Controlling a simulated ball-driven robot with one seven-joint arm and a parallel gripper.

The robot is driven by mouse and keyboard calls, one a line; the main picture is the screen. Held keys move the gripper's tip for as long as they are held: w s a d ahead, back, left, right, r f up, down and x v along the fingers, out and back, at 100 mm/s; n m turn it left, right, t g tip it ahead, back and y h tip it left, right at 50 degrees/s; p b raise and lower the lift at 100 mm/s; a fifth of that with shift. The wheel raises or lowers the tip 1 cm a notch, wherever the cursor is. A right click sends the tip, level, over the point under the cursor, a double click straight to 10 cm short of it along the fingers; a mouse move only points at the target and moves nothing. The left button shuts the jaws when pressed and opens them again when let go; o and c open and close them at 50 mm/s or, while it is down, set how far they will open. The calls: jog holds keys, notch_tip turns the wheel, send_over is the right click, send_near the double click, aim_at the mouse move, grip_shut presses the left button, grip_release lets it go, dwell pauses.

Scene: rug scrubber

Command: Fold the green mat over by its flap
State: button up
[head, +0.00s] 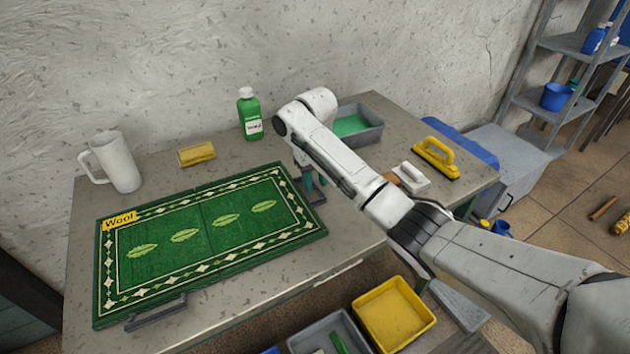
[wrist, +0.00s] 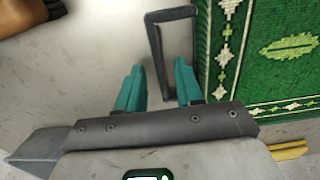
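The green mat (head: 160,262) lies flat on the table, with a white patterned border, leaf shapes and a crease across its middle. Its right half looks like the flap. A dark handle (wrist: 152,50) sticks out from the mat's edge in the wrist view; in the head view it is at the mat's right end, partly hidden by my arm. My gripper (wrist: 159,65) is open at this handle, teal fingers apart. The handle's outer bar appears between the fingers, with one finger over the loop; contact is unclear. A second dark handle (head: 156,313) is at the mat's front left.
A white mug (head: 122,162), yellow block (head: 197,155) and green bottle (head: 249,115) stand behind the mat. A grey tray (head: 372,135), white-handled brush (head: 411,178) and yellow brush (head: 437,160) are to the right. Bins, including a yellow one (head: 393,315), sit below the front edge.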

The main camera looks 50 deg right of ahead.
jog(key=shift+f, duration=0.2)
grip_shut()
dwell(1.4)
